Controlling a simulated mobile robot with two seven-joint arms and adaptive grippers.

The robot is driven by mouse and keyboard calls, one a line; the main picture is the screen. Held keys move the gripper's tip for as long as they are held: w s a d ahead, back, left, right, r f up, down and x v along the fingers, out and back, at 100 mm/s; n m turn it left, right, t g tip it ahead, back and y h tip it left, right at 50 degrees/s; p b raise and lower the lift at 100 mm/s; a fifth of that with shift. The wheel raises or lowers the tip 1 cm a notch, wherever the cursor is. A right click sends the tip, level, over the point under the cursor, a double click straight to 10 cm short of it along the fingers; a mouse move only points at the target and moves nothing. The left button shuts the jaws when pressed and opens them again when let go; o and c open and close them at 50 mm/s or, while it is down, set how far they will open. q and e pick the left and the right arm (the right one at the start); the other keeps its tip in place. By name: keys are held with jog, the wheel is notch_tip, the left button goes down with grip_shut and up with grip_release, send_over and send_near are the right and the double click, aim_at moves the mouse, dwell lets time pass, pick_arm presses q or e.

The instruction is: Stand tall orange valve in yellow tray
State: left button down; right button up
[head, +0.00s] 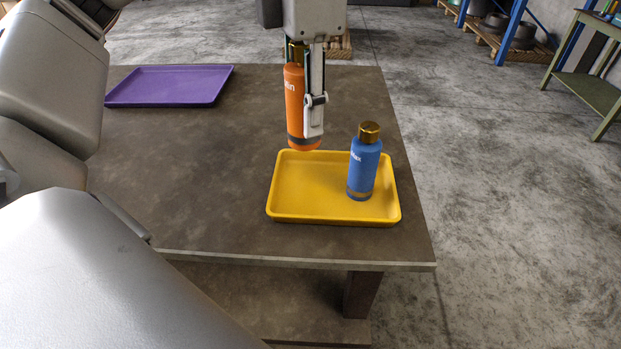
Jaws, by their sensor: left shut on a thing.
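The tall orange valve (296,108) looks like an upright orange bottle with a dark base. My left gripper (315,110) is shut on it and holds it upright. Its bottom shows just over the far left edge of the yellow tray (308,215) and appears to be above the tray. The upper part of the valve is partly hidden by the gripper. The yellow tray lies flat near the right front corner of the table. My right gripper is not in view.
A blue bottle-shaped part with a gold cap (363,168) stands upright in the right half of the yellow tray. The tray's left half is clear. A purple tray (170,86) lies empty at the table's far left. The brown table (200,180) is otherwise bare.

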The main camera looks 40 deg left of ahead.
pick_arm(q)
notch_tip(320, 180, down, 14)
jog(key=shift+r+b, duration=0.25)
jog(key=shift+b, duration=0.65)
jog(key=shift+f, duration=0.15)
jog(key=c, duration=1.4)
grip_release()
notch_tip(320, 180, up, 12)
jog(key=shift+r+p, duration=0.15)
jog(key=shift+p, duration=0.75)
